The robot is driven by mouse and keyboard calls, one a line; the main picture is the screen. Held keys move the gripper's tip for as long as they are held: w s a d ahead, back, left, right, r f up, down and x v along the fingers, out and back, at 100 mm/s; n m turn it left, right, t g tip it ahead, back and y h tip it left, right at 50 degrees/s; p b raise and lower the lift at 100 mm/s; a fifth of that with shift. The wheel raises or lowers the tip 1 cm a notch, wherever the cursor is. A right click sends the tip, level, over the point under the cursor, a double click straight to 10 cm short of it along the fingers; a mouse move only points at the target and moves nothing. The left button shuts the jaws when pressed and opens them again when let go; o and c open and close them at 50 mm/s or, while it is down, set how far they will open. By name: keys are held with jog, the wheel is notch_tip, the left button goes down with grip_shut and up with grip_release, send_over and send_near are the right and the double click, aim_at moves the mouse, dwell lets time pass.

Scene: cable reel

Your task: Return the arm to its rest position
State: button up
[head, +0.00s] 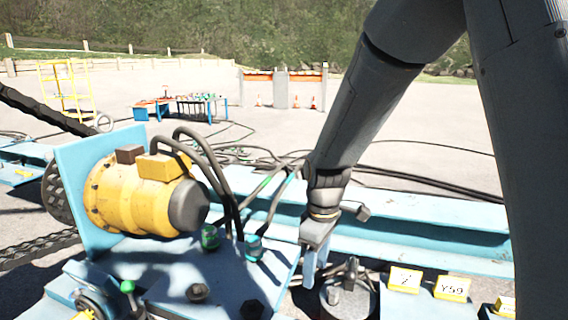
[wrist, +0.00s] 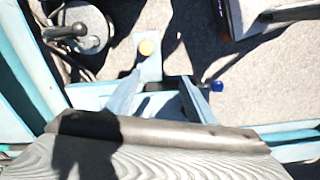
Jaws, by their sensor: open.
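My arm comes down from the top right of the head view, bent, with the wrist low over the blue machine frame (head: 420,245). My gripper (head: 314,277) points downward with pale blue fingers, beside a round grey metal part (head: 348,296) with a lever on it. In the wrist view my gripper (wrist: 160,84) has its two fingers spread apart, with nothing held between them. A dark rod with a blue end (wrist: 217,86) shows behind the fingers. Whether the fingertips touch anything cannot be told.
A yellow motor (head: 140,195) with dark hoses stands at left on the blue frame. Yellow labelled tags (head: 452,288) sit at lower right. Loose cables (head: 430,183) cross the ground behind.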

jog(key=s+a+f+m+b, duration=0.1)
jog(key=s+a+m+b, duration=0.2)
jog(key=s, duration=0.5)
jog(key=s+a+f+y+b, duration=0.1)
jog(key=s+a+b, duration=0.2)
jog(key=s+b, duration=0.3)
jog(key=s+a+f+m+b, duration=0.1)
jog(key=s+a+m+b, duration=0.2)
jog(key=s, duration=0.6)
jog(key=d+r+m+p, duration=0.2)
jog(key=d+r+p, duration=0.5)
jog(key=p, duration=0.5)
jog(key=d+r+m+h+p, duration=0.1)
jog(key=d+r+p, duration=0.5)
jog(key=r+p, duration=0.6)
jog(key=d+r+m+p, duration=0.2)
jog(key=d+r+p, duration=0.5)
jog(key=r+p, duration=0.3)
jog(key=p, duration=0.3)
jog(key=shift+d+m+h+p, duration=0.3)
jog(key=shift+d+p, duration=0.05)
jog(key=shift+p, duration=0.05)
